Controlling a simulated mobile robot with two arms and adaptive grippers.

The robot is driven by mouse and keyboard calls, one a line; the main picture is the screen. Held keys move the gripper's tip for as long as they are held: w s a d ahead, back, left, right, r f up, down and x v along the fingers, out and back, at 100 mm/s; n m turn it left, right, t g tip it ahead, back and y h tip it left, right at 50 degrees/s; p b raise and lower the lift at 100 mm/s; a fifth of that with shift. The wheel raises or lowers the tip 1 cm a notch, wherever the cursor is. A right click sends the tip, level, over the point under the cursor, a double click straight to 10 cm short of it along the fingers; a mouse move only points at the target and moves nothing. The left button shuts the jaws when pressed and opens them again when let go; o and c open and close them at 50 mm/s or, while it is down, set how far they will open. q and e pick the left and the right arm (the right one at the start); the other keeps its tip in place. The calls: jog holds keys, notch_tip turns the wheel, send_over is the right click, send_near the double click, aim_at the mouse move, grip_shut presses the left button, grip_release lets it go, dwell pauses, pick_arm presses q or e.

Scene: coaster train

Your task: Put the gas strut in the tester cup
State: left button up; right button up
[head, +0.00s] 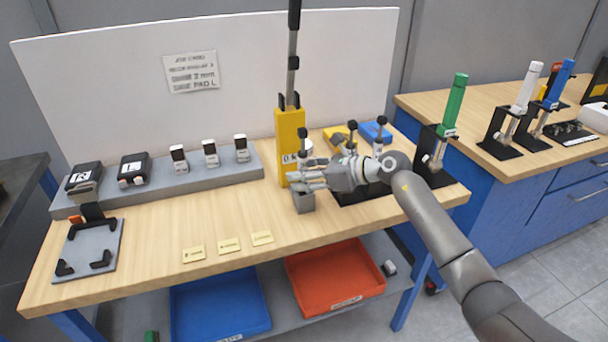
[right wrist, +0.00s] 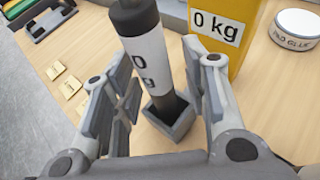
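The gas strut (right wrist: 150,60), a black cylinder with a white label and a thin dark rod, stands nearly upright. Its rod end is inside the grey square tester cup (right wrist: 184,128). In the head view the strut's black top (head: 302,133) rises above my right gripper (head: 308,179), and the cup (head: 304,203) is just below the fingers. My right gripper (right wrist: 162,85) has its fingers apart, one on each side of the strut. The yellow tester (head: 290,140), labelled "0 kg" in the wrist view (right wrist: 222,28), stands right behind the cup. My left gripper is out of view.
A black stand (head: 352,198) with similar struts is right of the cup. A grey shelf (head: 155,188) with small devices lies left. A round white tin (right wrist: 297,24) is beside the tester. Yellow tags (head: 228,245) lie in front.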

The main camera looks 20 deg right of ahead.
jog(key=shift+a, duration=0.1)
jog(key=shift+r, duration=0.15)
jog(key=b+v, duration=0.2)
jog(key=v, duration=1)
